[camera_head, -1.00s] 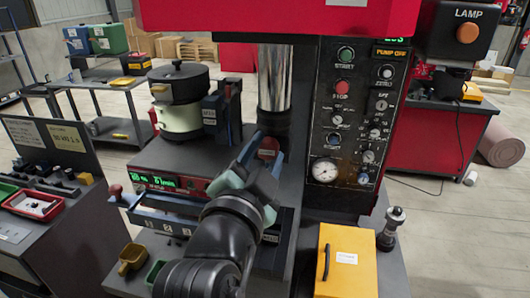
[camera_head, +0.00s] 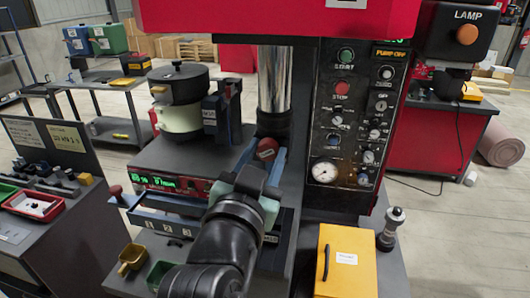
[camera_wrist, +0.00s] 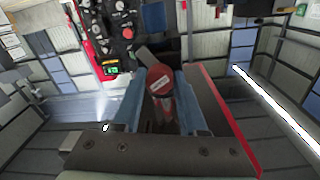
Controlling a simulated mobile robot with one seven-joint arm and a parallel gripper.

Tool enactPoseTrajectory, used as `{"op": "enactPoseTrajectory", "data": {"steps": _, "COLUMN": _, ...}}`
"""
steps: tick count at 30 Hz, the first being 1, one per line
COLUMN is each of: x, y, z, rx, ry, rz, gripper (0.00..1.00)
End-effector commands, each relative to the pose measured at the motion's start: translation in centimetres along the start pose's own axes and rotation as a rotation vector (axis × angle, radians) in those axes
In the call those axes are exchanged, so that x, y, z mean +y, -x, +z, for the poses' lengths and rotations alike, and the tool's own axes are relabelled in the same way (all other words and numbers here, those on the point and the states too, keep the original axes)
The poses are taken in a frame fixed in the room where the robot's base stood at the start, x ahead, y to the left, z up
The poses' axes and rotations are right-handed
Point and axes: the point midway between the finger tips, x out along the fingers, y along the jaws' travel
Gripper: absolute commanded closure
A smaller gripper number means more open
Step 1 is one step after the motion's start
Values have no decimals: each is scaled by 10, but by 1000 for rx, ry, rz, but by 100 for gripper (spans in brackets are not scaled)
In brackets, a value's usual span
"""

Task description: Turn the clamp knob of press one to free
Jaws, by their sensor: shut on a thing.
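The clamp knob (camera_head: 267,149) is a round red knob with a pale label, low on the press in front of its shiny column. In the wrist view the knob (camera_wrist: 160,79) sits between my two blue fingers, its label slightly tilted. My gripper (camera_head: 267,161) is shut on it, and my wrist hides what lies below. Press one (camera_head: 290,78) has a red head, a bright steel column and a dark control panel (camera_head: 350,115) on the right. The fingers also show in the wrist view (camera_wrist: 158,105). Any free mark near the knob is unreadable.
A black-lidded pot (camera_head: 180,85) stands left of the press on a unit with a lit display (camera_head: 160,182). A yellow box (camera_head: 346,262) and a dark upright fitting (camera_head: 391,229) are at the right. Small yellow and green bins (camera_head: 131,259) sit front left.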

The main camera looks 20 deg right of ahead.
Motion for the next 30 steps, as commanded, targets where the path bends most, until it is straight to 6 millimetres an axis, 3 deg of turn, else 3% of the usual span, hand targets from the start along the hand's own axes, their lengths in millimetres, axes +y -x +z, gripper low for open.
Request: {"op": "enactPoseTrajectory", "data": {"steps": 30, "x": 2, "y": 0, "z": -2, "rx": 27, "ry": 897, "rz": -26, "gripper": 100}}
